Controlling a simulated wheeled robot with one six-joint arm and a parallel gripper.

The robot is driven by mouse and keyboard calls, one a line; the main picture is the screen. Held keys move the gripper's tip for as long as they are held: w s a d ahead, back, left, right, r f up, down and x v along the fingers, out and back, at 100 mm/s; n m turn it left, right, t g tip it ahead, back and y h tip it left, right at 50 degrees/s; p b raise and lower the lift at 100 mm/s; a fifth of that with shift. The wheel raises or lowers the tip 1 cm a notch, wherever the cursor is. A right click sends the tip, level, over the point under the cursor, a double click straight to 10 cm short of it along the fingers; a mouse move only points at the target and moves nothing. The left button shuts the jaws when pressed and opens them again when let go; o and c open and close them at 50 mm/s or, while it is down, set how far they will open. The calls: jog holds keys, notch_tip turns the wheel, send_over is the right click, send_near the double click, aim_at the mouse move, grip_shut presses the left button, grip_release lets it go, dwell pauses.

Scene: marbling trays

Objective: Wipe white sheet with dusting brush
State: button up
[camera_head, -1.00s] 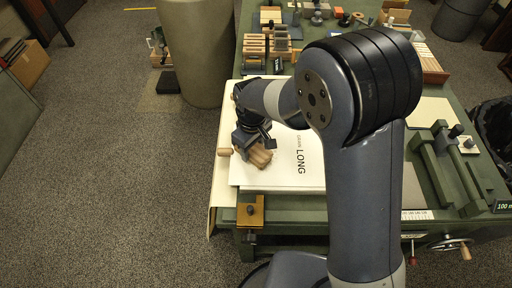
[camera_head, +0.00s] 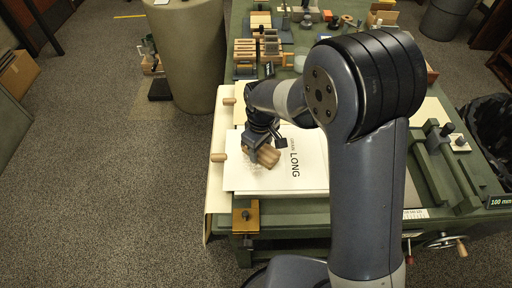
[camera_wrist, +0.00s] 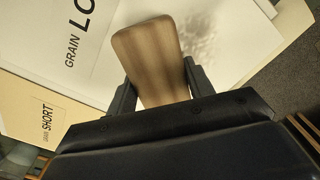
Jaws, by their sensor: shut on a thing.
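The white sheet (camera_head: 305,179), printed GRAIN LONG, lies on the near left part of the green bench. It also fills the upper part of the wrist view (camera_wrist: 240,22), with a speckled grey patch right of the brush. The dusting brush shows as a brown wooden block (camera_head: 268,157), also in the wrist view (camera_wrist: 152,58). My gripper (camera_head: 258,146) is shut on the brush and holds it over the left part of the sheet. The brush's underside is hidden, so I cannot tell whether it touches the sheet.
A cream board (camera_head: 217,195) with wooden pegs lies under the sheet. A GRAIN SHORT sheet (camera_wrist: 45,117) shows in the wrist view. Wooden blocks and tools (camera_head: 258,50) stand farther back on the bench (camera_head: 285,228). A green clamp-like fixture (camera_head: 440,165) stands at the right.

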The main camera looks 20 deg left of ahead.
jog(key=shift+w+d, duration=0.35)
jog(key=shift+d, duration=0.7)
jog(key=shift+w+d, duration=0.3)
jog(key=shift+d, duration=0.75)
jog(key=shift+w+d, duration=0.35)
jog(key=shift+d, duration=0.7)
jog(key=shift+r+p, duration=1.95)
jog(key=shift+r, duration=1)
jog(key=shift+r+p, duration=1.05)
jog(key=shift+r, duration=0.4)
